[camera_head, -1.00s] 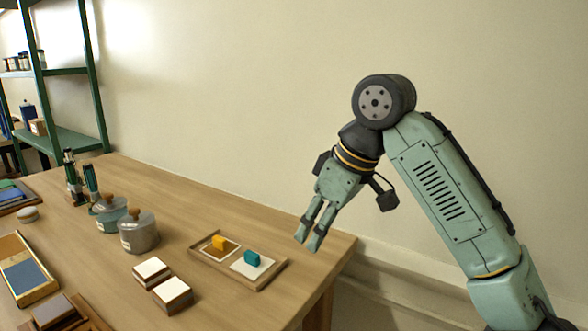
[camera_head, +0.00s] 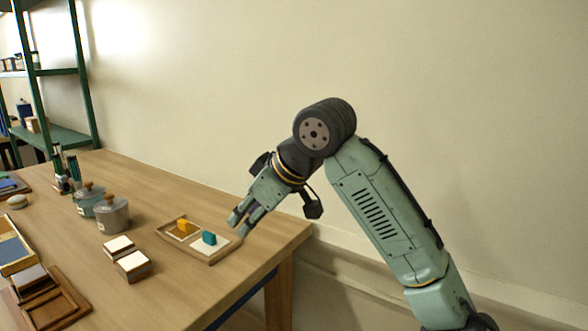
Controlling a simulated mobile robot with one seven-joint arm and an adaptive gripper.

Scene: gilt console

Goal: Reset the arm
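My arm reaches in from the lower right and bends down to the left at its dark elbow joint. My gripper (camera_head: 237,226) is pale green with dark fingertips. It points down and left, over the right end of a small wooden tray (camera_head: 214,259). Its two fingers stand apart with nothing seen between them. I cannot tell how high the fingertips are above the tray.
The wooden table (camera_head: 190,290) ends at the right below my arm. White-topped boxes (camera_head: 133,264), a grey lidded pot (camera_head: 111,214) and a teal lidded pot (camera_head: 88,198) stand left of the tray. A green shelf (camera_head: 55,135) stands far left. A bare wall is behind.

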